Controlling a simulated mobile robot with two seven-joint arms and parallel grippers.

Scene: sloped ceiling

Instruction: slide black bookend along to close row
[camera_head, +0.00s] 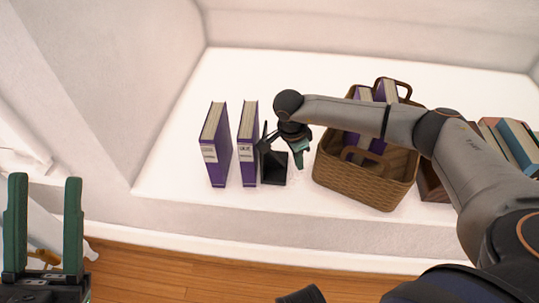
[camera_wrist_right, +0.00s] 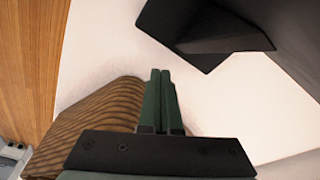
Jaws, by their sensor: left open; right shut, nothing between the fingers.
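The black bookend (camera_head: 274,170) stands on the white ledge just right of two upright purple books. Its upright plate is close beside the right purple book (camera_head: 247,150); I cannot tell whether they touch. A gap separates that book from the left purple book (camera_head: 215,150). My right gripper (camera_head: 299,160) is shut and empty, at the bookend's right side, over or beside its base. In the right wrist view the shut fingers (camera_wrist_right: 160,75) point toward the bookend (camera_wrist_right: 205,35), with white surface visible between them. My left gripper (camera_head: 45,180) is open and empty at the lower left, away from the ledge.
A wicker basket (camera_head: 365,187) holding purple books (camera_head: 384,92) stands right of the bookend, close to my right gripper; it also shows in the right wrist view (camera_wrist_right: 100,108). More books (camera_head: 518,145) stand at far right, partly behind my right arm. The ledge is clear left of the books.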

